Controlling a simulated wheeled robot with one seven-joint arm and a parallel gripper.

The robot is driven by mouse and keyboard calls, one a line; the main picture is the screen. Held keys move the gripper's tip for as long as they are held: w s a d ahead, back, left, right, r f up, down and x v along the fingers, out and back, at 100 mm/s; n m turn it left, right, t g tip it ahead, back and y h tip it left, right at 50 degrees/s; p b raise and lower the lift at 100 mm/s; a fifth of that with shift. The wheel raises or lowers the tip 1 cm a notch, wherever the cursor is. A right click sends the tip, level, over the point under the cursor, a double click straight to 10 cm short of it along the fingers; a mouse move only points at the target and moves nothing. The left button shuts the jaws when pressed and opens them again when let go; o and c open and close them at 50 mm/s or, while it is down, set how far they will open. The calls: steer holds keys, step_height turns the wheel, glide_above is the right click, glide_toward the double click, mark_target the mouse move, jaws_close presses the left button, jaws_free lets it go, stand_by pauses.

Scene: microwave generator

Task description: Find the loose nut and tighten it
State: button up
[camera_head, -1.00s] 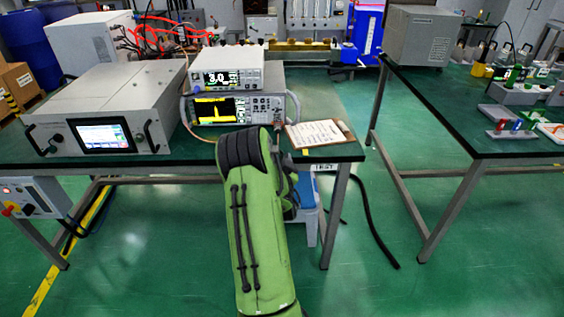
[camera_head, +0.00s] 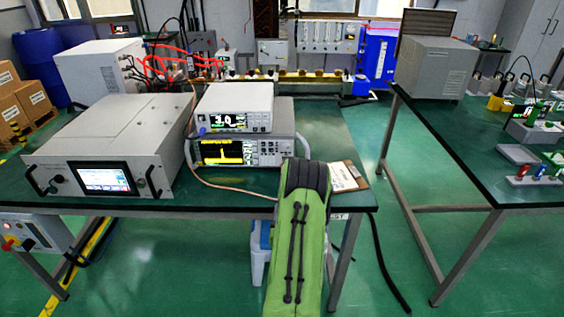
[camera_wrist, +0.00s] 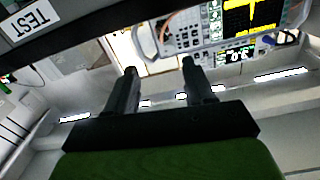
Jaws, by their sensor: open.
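No nut can be made out in either view; any nut is too small or hidden. My gripper (camera_wrist: 158,82) shows in the wrist view with two dark fingers apart and nothing between them. In the head view my green arm reaches forward at the table's front edge and hides its own gripper. The grey box with a screen (camera_head: 100,160) stands at the left of the near table. Two stacked instruments stand to its right: a white upper one (camera_head: 235,105) and a lower one with a yellow trace (camera_head: 270,150), which also shows in the wrist view (camera_wrist: 195,30).
A clipboard (camera_head: 345,177) lies at the near table's (camera_head: 200,203) right end, partly behind my arm. A white box with red cables (camera_head: 105,72) stands behind. A second table (camera_head: 420,115) at right carries a grey box (camera_head: 437,67) and small fixtures.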

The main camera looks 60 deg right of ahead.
steer(key=x, duration=0.5)
steer(key=p+x, duration=0.1)
steer(key=x, duration=0.4)
steer(key=r+x, duration=0.1)
steer(key=x, duration=0.4)
steer(key=shift+w+d+p, duration=0.1)
steer(key=shift+w+p, duration=0.15)
steer(key=shift+p, duration=0.15)
jaws_close()
steer(key=shift+f+m+b, duration=0.2)
steer(key=shift+m+b, duration=0.8)
steer(key=shift+r+m, duration=0.15)
steer(key=shift+m, duration=0.25)
jaws_free()
steer(key=shift+s, duration=0.1)
